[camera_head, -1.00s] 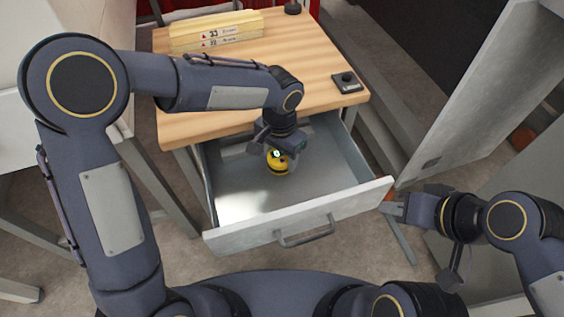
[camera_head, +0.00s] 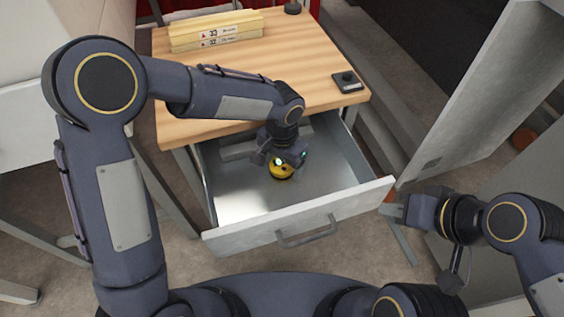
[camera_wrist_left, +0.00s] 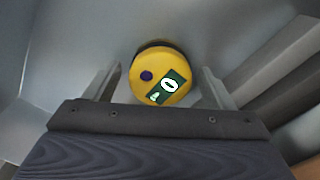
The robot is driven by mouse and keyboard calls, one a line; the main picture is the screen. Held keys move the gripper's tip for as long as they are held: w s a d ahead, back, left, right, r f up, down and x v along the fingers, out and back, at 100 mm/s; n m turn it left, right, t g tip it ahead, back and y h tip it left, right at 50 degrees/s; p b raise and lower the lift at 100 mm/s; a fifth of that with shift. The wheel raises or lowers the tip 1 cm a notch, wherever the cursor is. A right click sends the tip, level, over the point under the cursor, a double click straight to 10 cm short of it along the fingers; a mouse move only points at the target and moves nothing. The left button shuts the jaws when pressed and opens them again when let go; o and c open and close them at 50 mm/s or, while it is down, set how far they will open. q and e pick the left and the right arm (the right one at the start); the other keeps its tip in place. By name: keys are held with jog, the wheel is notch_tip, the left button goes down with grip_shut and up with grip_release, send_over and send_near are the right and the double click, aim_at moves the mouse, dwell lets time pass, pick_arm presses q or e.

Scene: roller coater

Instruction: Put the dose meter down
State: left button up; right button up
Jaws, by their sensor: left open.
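The dose meter (camera_head: 281,170) is a round yellow device lying in the open drawer (camera_head: 240,207). The left wrist view shows its yellow face with a green display and a dark button, as the dose meter (camera_wrist_left: 162,77) sits between and just beyond the fingertips. My left gripper (camera_head: 284,163) is open above the meter, and its two fingers (camera_wrist_left: 160,85) are spread on either side of it. The head view partly hides the meter behind the gripper. My right gripper (camera_head: 393,209) is beside the drawer's right front corner; whether its jaws are open cannot be made out.
A grey door panel (camera_head: 470,95) stands to the right.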

aim_at(282, 164)
pick_arm(q)
jog(key=shift+r, duration=0.1)
jog(key=shift+r, duration=0.35)
notch_tip(282, 164, up, 12)
jog(key=f+p, duration=0.1)
jog(key=p, duration=0.1)
jog(key=s+a+r+n+h, duration=0.1)
jog(key=s+a+r+n, duration=0.3)
jog(key=a, duration=0.6)
jog(key=s+a+n+t+h, duration=0.1)
jog(key=s+a+n+t, duration=0.1)
jog(key=s+a, duration=0.3)
jog(key=s+a+n+t+h, duration=0.1)
jog(key=s+a+n+t, duration=0.2)
jog(key=s, duration=0.7)
jog(key=a, duration=0.2)
jog(key=shift+a+f+t+h, duration=0.3)
jog(key=shift+f+h, duration=0.1)
